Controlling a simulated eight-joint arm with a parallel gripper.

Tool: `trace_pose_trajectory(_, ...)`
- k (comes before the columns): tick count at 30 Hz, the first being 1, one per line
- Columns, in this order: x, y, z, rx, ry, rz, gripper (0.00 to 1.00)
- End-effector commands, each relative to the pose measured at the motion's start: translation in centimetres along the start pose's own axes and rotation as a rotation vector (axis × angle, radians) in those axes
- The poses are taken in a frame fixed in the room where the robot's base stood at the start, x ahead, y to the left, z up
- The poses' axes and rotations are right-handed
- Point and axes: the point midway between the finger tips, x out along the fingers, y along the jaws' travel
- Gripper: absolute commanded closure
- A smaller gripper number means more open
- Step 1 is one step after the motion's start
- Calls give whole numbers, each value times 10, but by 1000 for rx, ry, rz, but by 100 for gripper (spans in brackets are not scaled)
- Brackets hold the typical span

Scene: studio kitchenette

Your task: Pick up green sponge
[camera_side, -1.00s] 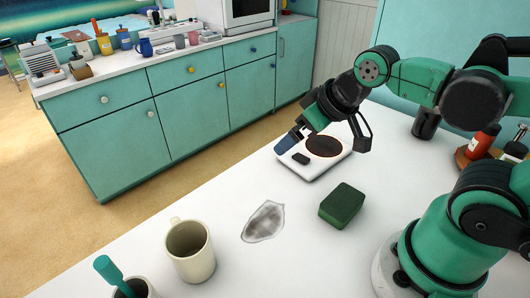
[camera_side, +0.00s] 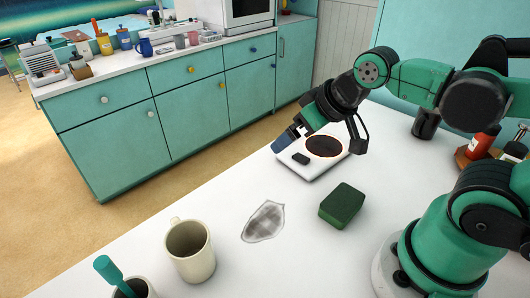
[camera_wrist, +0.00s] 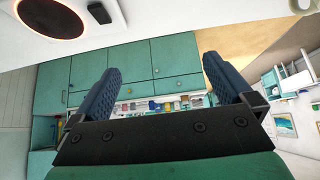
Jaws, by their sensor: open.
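The green sponge (camera_side: 342,205) is a dark green block lying flat on the white counter, right of the grey cloth-like patch, in the side view. My gripper (camera_side: 284,142) is above the far left edge of the white hot plate, well behind and left of the sponge and apart from it. In the wrist view my gripper (camera_wrist: 160,80) shows two blue ribbed fingers spread wide with nothing between them. The sponge is not seen in the wrist view.
A white hot plate (camera_side: 309,168) with a dark red disc lies under my gripper. A grey patch (camera_side: 264,221), a cream mug (camera_side: 191,250) and a cup with a teal handle (camera_side: 133,288) are nearer the front. The counter around the sponge is clear.

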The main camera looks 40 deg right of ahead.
Motion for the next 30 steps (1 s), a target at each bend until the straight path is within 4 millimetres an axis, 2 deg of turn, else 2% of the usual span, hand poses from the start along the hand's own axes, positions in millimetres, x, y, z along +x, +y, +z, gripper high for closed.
trace_pose_trajectory(5,0,1,1,-14,-7,1,0)
trace_pose_trajectory(8,4,6,5,-98,-51,3,0)
trace_pose_trajectory(14,14,29,28,-519,-256,-77,0)
trace_pose_trajectory(20,20,49,60,-1020,-392,-357,0)
trace_pose_trajectory(24,20,58,80,-1333,-364,-613,0)
trace_pose_trajectory(30,16,64,99,-1625,-220,-876,0)
